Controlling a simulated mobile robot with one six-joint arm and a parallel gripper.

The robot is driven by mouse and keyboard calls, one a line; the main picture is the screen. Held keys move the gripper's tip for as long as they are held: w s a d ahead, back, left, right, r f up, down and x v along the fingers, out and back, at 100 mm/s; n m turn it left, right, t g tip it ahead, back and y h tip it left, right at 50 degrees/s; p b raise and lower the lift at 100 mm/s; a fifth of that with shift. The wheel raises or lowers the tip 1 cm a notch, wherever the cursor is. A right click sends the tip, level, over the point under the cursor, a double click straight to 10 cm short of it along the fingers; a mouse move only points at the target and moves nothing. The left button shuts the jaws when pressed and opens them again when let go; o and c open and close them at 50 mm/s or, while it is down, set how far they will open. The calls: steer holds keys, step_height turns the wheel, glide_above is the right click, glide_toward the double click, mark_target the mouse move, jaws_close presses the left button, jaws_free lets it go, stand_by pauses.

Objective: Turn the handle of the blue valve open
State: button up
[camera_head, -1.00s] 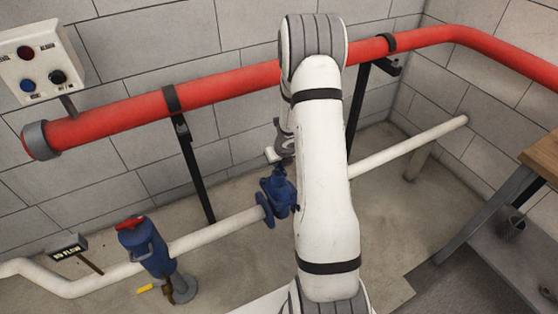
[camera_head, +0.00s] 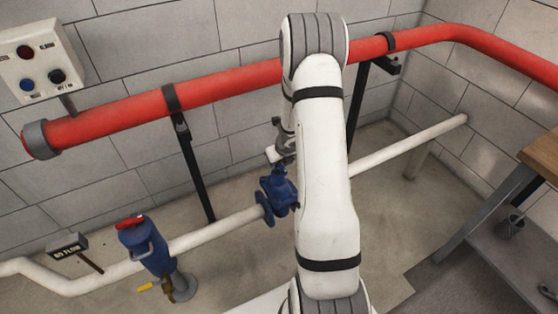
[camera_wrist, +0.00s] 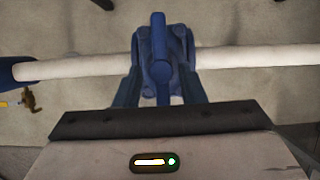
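The blue valve (camera_head: 278,190) sits on the white pipe (camera_head: 233,222), left of my arm, which hides part of it. In the wrist view the blue valve (camera_wrist: 178,48) is straight ahead, with its bar handle (camera_wrist: 158,38) pointing up the picture across the valve body. My gripper (camera_wrist: 160,80) is over the valve, its two dark bluish fingers spread left and right of the handle's line. It looks open, and I cannot tell whether a finger touches the handle. In the head view my gripper is mostly hidden behind my arm, just above the valve.
A thick red pipe (camera_head: 225,88) runs above along the wall on black supports (camera_head: 197,170). A blue fitting with a red top (camera_head: 148,248) and a small sign (camera_head: 68,246) stand at left. A button box (camera_head: 38,62) is upper left. A wooden-topped table (camera_head: 543,155) is at right.

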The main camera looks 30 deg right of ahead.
mark_target(282, 167)
steer(key=p+v, duration=0.3)
steer(key=v, duration=0.3)
steer(key=shift+s+r, duration=0.15)
steer(key=shift+r, duration=0.2)
steer(key=shift+s+r+p, duration=0.3)
steer(key=shift+r, duration=0.2)
